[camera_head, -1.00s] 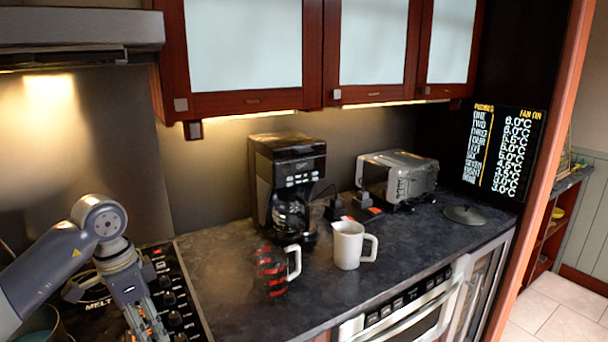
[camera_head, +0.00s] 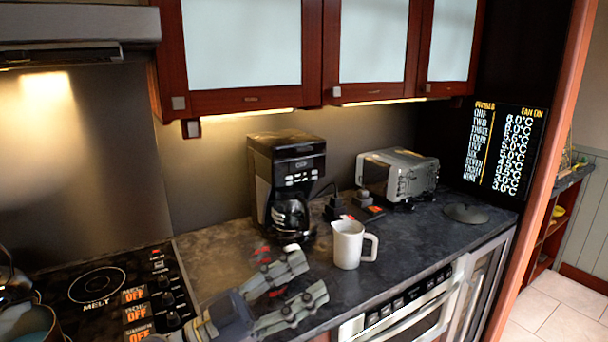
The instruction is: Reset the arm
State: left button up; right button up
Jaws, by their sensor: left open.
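My left gripper (camera_head: 310,277) is low in the view, at the front of the dark counter (camera_head: 400,245). Its two fingers are spread and point right, with nothing seen between them. Its wrist enters from the bottom edge, left of centre. A red and black mug (camera_head: 263,252) with a white handle is mostly hidden behind the fingers; I cannot tell whether they touch. A white mug (camera_head: 347,245) stands upright to the right of the fingertips, apart from them. My right gripper is not in view.
A coffee maker (camera_head: 287,165) and a toaster (camera_head: 398,174) stand at the back of the counter. A stove (camera_head: 95,285) is at left with a pot (camera_head: 35,325). Cabinets (camera_head: 245,98) hang above. A round lid (camera_head: 466,213) lies at right, with bare counter around it.

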pick_arm(q)
jog(key=w+a+f+n+t+y, duration=0.2)
jog(key=a+f+n+t+y, duration=0.1)
jog(key=a+n+t+y, duration=0.35)
jog(key=w+a+f+n+t+y, duration=0.3)
jog(key=a+n+t+y, duration=0.25)
jog(key=n+y, duration=0.25)
jog(key=s+a+f+n+g+y, duration=0.1)
jog(key=s+a+f+g+y, duration=0.25)
jog(key=f, duration=0.45)
jog(key=s+a+f+n+g+y, duration=0.2)
jog(key=a+f+g+y, duration=0.1)
jog(key=a+f, duration=0.3)
jog(key=s+d+f+m+g+h, duration=0.15)
jog(key=s+f+g, duration=0.35)
jog(key=s+f, duration=0.5)
jog(key=s+f+m+g, duration=0.2)
jog(key=s+f+g, duration=0.45)
jog(key=s, duration=0.75)
notch_tip(320, 180, down, 25)
jog(key=s+a+f+g, duration=0.1)
jog(key=s+a+f, duration=0.1)
jog(key=s+f, duration=1.5)
jog(key=shift+s+a+f+g, duration=0.15)
jog(key=shift+s+a+g, duration=0.25)
